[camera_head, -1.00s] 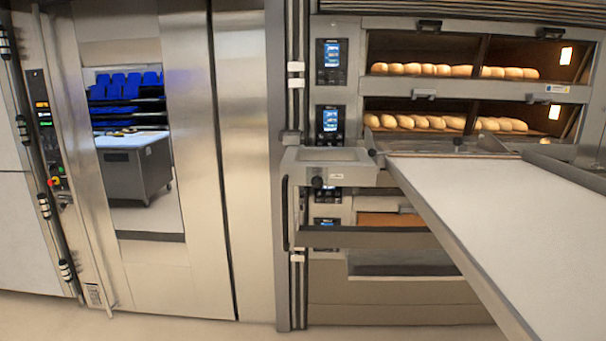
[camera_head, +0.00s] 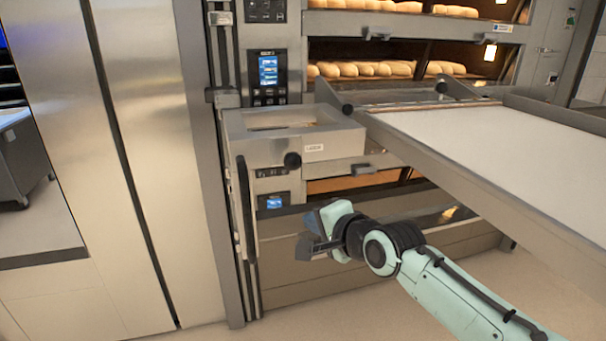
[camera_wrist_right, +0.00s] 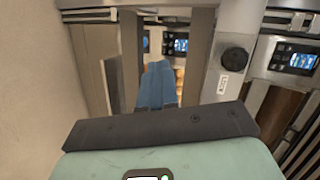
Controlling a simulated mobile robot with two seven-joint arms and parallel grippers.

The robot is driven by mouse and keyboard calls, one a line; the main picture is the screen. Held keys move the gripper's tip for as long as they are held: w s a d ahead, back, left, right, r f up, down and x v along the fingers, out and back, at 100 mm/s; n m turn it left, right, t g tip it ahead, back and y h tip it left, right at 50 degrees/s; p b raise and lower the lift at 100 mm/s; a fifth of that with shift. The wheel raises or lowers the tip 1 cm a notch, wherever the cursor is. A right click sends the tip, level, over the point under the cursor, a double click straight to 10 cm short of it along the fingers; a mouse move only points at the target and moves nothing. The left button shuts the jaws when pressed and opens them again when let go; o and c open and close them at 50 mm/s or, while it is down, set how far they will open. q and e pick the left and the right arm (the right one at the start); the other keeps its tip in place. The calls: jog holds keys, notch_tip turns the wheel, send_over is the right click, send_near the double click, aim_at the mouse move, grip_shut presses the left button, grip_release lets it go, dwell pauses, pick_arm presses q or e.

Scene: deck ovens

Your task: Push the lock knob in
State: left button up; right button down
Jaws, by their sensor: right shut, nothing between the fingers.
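The lock knob seems to be the round black knob (camera_head: 292,160) on the front of the steel box at the left end of the loader. In the right wrist view a black knob (camera_wrist_right: 236,61) shows to the right of the fingers, above a small white label. My right gripper (camera_head: 314,222) is below and slightly right of the knob in the head view, apart from it. Its blue fingers (camera_wrist_right: 157,84) are shut together and empty. My left gripper is not in view.
The steel box (camera_head: 330,150) joins the loader with its pale belt (camera_head: 500,145) on the right. A vertical handle bar (camera_head: 246,208) hangs left of the knob. Other black knobs (camera_head: 347,110) sit on the loader. Deck ovens with bread (camera_head: 360,69) stand behind.

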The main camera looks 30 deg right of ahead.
jog(key=s+r+m+t, duration=0.2)
jog(key=s+r, duration=0.5)
jog(key=r, duration=0.4)
pick_arm(q)
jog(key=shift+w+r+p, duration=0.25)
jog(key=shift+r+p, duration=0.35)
jog(key=shift+p, duration=0.05)
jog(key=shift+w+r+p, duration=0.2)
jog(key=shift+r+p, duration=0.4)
pick_arm(e)
send_near(299, 159)
jog(key=shift+h, duration=0.4)
jog(key=x, duration=0.4)
jog(key=a+x, duration=0.1)
jog(key=x, duration=0.1)
jog(key=shift+w+f, duration=0.3)
jog(key=shift+f, duration=0.1)
jog(key=w, duration=0.1)
jog(key=w+p, duration=0.1)
jog(key=shift+w+d+r+p, duration=0.15)
jog(key=shift+w+d+p, duration=0.15)
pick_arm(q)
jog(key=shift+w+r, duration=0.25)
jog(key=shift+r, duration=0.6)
pick_arm(e)
jog(key=shift+s, duration=0.1)
